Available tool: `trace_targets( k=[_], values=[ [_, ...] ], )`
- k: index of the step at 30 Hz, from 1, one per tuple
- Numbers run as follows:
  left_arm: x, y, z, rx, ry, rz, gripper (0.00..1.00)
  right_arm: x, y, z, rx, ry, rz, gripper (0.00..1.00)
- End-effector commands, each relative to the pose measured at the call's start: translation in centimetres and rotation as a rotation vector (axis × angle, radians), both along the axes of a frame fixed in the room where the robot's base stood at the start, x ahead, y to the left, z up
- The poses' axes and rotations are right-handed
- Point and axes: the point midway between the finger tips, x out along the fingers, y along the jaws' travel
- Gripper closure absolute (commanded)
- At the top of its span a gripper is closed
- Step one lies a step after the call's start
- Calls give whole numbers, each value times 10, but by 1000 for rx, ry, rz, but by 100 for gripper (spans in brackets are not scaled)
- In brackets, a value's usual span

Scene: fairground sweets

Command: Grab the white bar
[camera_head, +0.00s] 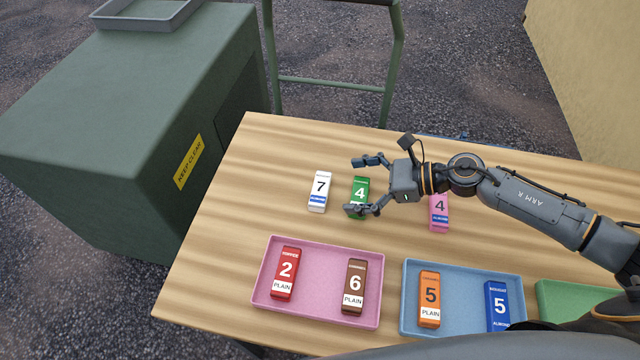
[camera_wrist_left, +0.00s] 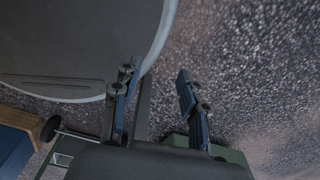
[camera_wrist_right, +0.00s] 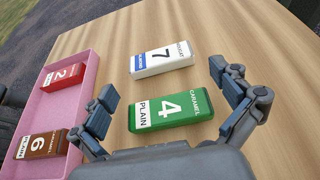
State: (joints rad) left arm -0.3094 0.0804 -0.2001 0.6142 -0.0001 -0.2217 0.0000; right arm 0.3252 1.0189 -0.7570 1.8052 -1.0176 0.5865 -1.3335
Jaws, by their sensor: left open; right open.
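The white bar (camera_head: 319,191), marked 7 with a blue band, lies alone on the wooden table left of centre. In the right wrist view the white bar (camera_wrist_right: 162,60) lies just beyond the green bar (camera_wrist_right: 170,108). My right gripper (camera_head: 362,185) is open, with its fingers on either side of the green bar (camera_head: 359,186), to the right of the white bar. It holds nothing. In the right wrist view its fingertips (camera_wrist_right: 165,82) are spread. My left gripper (camera_wrist_left: 155,88) is open and empty over the dark ground; it is not in the head view.
A pink bar (camera_head: 439,212) lies under my right arm. A pink tray (camera_head: 318,317) holds red and brown bars, and a blue tray (camera_head: 462,284) holds orange and blue bars. A green tray (camera_head: 560,310) is at right. A dark green cabinet (camera_head: 130,120) stands left of the table.

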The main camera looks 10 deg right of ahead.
Motion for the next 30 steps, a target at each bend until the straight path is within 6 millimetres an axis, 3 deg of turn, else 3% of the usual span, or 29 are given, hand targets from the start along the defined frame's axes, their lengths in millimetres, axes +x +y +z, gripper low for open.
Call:
trace_targets(
  k=[7, 15, 23, 24, 30],
  values=[
    [23, -2, 13, -3, -34, 0, 57, 7, 18, -4, 2, 0, 1, 0],
    [15, -1, 27, -3, -24, 0, 57, 18, 48, -21, 0, 1, 0, 0],
    [10, -1, 26, -1, -15, 0, 57, 19, 51, -24, -1, 0, 0, 0],
    [10, -1, 26, -1, -15, 0, 57, 19, 51, -24, -1, 0, 0, 2],
    [10, -1, 26, -1, -14, 0, 57, 19, 51, -24, -1, 1, 0, 39]
  ],
)
